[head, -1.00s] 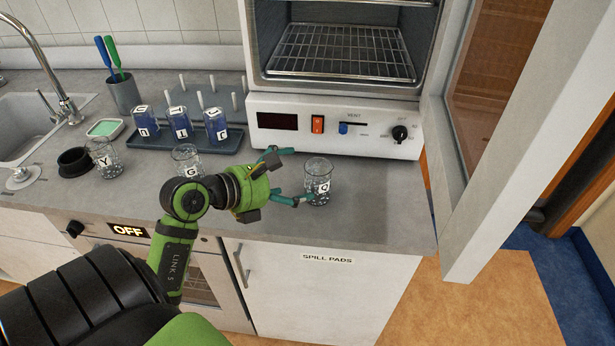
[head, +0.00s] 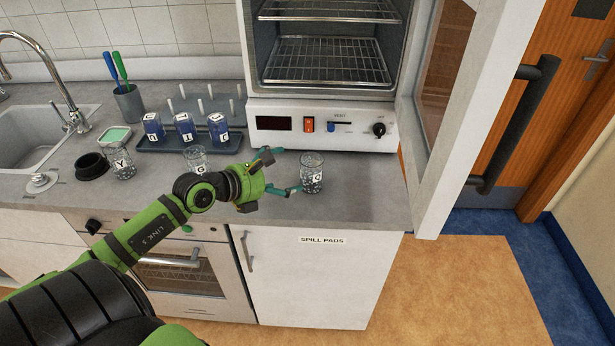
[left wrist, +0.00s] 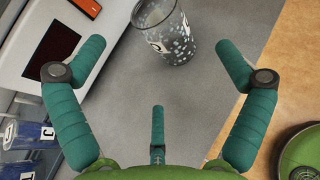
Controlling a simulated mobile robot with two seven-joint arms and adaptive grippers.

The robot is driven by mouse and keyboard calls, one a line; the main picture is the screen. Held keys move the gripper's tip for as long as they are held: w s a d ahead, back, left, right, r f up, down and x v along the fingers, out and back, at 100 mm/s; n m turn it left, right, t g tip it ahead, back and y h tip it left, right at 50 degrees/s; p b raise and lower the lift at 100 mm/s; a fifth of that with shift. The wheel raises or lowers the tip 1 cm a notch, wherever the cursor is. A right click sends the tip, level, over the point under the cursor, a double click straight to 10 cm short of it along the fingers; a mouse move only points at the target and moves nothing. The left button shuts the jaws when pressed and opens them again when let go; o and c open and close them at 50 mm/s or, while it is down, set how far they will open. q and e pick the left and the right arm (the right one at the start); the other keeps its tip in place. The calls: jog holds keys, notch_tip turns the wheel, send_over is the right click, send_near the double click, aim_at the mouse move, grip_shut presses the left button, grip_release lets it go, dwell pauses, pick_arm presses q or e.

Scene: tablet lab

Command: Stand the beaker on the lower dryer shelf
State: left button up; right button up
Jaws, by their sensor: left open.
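A clear glass beaker marked Q (head: 312,172) stands upright on the counter in front of the dryer. My left gripper (head: 281,172) is open and empty, just left of this beaker. In the left wrist view, the beaker (left wrist: 166,32) lies beyond the open fingers (left wrist: 160,60), near the gap between the two longer ones. The dryer (head: 340,125) stands open. Its lower shelf (head: 325,62) is a bare wire rack, below an upper rack (head: 330,12). My right gripper is out of view.
Beakers marked G (head: 196,160) and Y (head: 121,163) stand to the left. The dryer door (head: 465,110) hangs open on the right, past the counter edge. A sink (head: 35,135) is far left.

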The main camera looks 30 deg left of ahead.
aim_at(301, 169)
pick_arm(q)
jog(key=p+x, duration=0.1)
jog(key=x, duration=0.2)
jog(key=shift+w+a, duration=0.1)
jog(key=shift+w, duration=0.35)
jog(key=x, duration=0.3)
jog(key=shift+w+f+p, duration=0.1)
jog(key=shift+w+p, duration=0.15)
jog(key=shift+p, duration=0.1)
jog(key=shift+w+f, duration=0.1)
jog(key=shift+w, duration=0.05)
jog(key=shift+d, duration=0.25)
jog(key=c, duration=1.1)
jog(key=shift+c, duration=0.9)
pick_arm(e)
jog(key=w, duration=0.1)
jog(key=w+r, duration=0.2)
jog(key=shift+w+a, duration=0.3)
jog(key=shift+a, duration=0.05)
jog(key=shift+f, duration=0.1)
